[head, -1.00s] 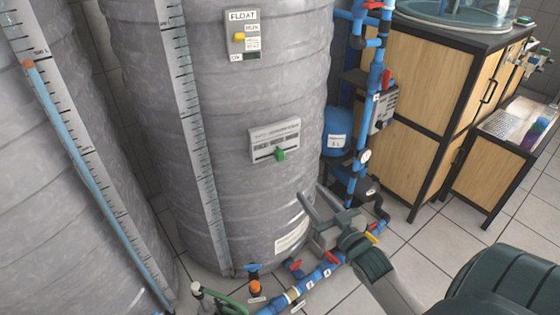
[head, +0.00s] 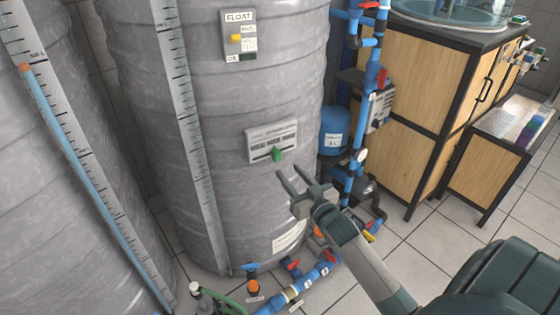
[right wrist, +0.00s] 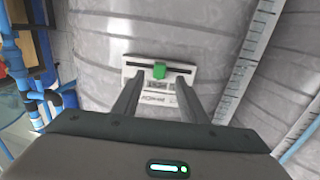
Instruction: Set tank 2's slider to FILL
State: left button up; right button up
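A white slider plate (head: 262,137) is fixed on the grey tank (head: 235,195) in the middle of the head view. Its green slider knob (head: 278,154) sits toward the right part of a dark horizontal slot. In the right wrist view the plate (right wrist: 187,61) looks turned over, and the green knob (right wrist: 159,70) shows between and beyond the two fingers. My right gripper (head: 292,176) is open and empty, just below and to the right of the knob, apart from it. The fingers also show in the right wrist view (right wrist: 155,84). My left gripper is out of view.
A FLOAT switch plate (head: 239,35) with a yellow knob is above the slider plate. Blue pipes (head: 359,150) with red valves and a small blue tank (head: 334,130) stand to the right. A wooden cabinet (head: 425,90) is behind. Valves and pipes (head: 300,285) run along the floor.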

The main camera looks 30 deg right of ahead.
aim_at(278, 160)
jog(key=w, duration=0.7)
jog(key=shift+w+d, duration=0.1)
jog(key=shift+d, duration=0.2)
jog(key=shift+c, duration=0.6)
grip_shut()
